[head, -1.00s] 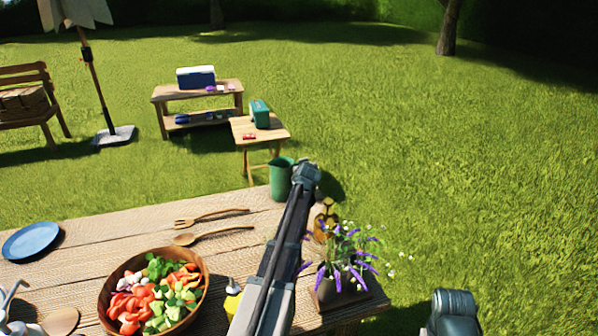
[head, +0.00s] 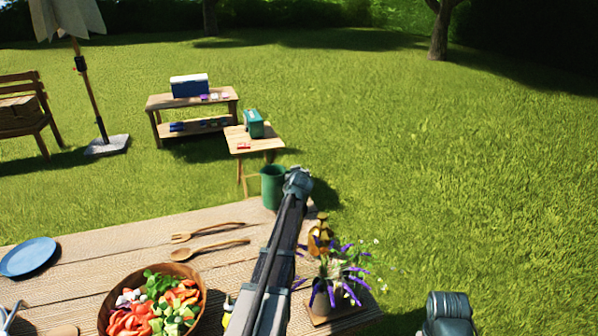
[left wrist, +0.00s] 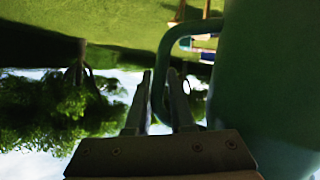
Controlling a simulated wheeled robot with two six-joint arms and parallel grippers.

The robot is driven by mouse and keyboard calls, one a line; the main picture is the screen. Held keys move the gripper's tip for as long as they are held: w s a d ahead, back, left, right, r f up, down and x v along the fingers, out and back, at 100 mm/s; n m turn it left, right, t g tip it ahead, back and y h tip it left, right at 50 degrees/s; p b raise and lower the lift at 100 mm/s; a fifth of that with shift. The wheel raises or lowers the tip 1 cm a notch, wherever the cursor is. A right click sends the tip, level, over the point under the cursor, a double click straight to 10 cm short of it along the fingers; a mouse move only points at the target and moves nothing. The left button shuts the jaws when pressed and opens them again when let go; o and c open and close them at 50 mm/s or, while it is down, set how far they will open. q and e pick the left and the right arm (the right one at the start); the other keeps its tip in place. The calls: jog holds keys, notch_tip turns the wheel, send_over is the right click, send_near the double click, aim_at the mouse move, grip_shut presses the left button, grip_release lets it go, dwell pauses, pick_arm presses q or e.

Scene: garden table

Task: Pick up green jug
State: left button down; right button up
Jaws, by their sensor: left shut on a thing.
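The green jug (head: 272,188) is upright at the far right end of the wooden table (head: 110,232). My left arm reaches out to its right side, and the wrist hides part of it. In the left wrist view the jug's body (left wrist: 270,90) fills the right side, and its curved handle (left wrist: 168,48) passes between my fingers. My left gripper (left wrist: 163,85) is shut on the handle. Whether the jug's base clears the tabletop is hard to tell. Part of my right arm shows at the bottom right, but its gripper is out of view.
On the table are a wooden salad bowl (head: 110,318), wooden fork (head: 208,231), wooden spoon (head: 208,249), blue plate (head: 28,257), and bottles (head: 318,238) beside purple flowers (head: 350,286). A small side table (head: 262,146) stands beyond. Open grass lies to the right.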

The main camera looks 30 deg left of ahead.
pick_arm(q)
jog(key=p, duration=0.1)
send_near(285, 187)
jog(key=x, duration=0.5)
jog(key=shift+s+d, duration=0.25)
jog(key=shift+r+p, duration=0.1)
jog(key=shift+p, duration=0.2)
